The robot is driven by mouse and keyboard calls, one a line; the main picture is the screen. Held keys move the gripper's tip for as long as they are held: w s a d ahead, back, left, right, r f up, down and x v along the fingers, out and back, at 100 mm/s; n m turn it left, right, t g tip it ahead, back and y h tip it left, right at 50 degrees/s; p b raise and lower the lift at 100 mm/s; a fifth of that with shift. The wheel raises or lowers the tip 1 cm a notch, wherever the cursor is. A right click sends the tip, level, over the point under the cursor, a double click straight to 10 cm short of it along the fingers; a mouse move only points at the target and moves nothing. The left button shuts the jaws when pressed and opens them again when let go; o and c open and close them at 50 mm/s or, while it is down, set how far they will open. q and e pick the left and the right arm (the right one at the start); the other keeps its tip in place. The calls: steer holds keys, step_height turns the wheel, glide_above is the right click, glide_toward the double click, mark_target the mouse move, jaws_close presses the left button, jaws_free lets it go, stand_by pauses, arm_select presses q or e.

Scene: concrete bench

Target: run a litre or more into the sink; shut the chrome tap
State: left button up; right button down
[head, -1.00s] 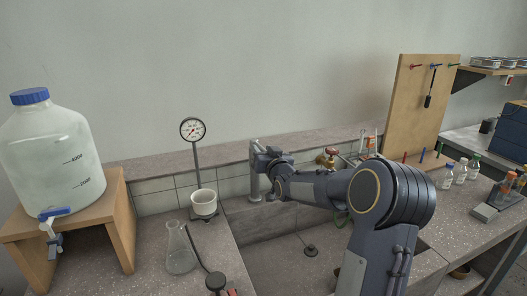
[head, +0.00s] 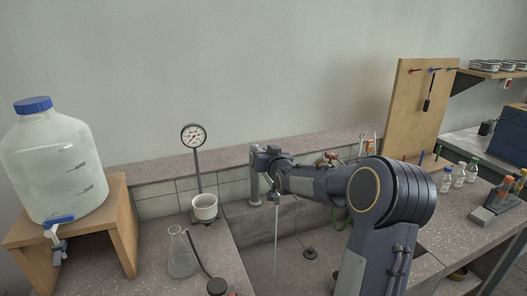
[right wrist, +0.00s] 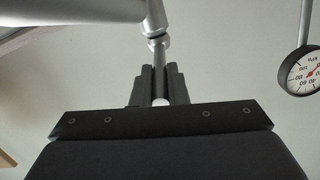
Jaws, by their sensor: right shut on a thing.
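The chrome tap (head: 255,188) stands at the back left of the sink (head: 325,222), partly hidden by my right arm. A thin stream of water (head: 275,245) falls from it into the sink. My right gripper (head: 264,160) is at the top of the tap. In the right wrist view my right gripper's fingers (right wrist: 158,84) are shut on the tap's thin chrome lever (right wrist: 158,52). The tap's chrome spout crosses the upper left of that view. My left gripper is not in view.
A pressure gauge (head: 193,136) on a stand with a white cup (head: 204,206) is left of the tap. A glass flask (head: 181,256) stands at the sink's left edge. A large bottle (head: 53,165) sits on a wooden stand. Small bottles (head: 459,175) are at right.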

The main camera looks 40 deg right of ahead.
steer(key=r+g+p, duration=0.1)
steer(key=p, duration=0.2)
steer(key=w+r+g+y+p, duration=0.1)
steer(key=g+p, duration=0.1)
steer(key=p, duration=0.1)
steer(key=r+g+p, duration=0.1)
steer(key=r+p, duration=0.1)
steer(key=p, duration=0.1)
steer(key=shift+w+d+y, duration=0.25)
steer(key=shift+w+y, duration=0.05)
steer(key=shift+w, duration=0.05)
steer(key=shift+w+d+g+p, duration=0.1)
steer(key=shift+w+g+p, duration=0.1)
steer(key=shift+g+p, duration=0.7)
steer(key=c, duration=1.4)
jaws_free()
steer(key=shift+c, duration=0.2)
steer(key=b+v, duration=0.2)
steer(key=v, duration=0.5)
steer(key=shift+s, duration=0.4)
steer(key=shift+c, duration=0.2)
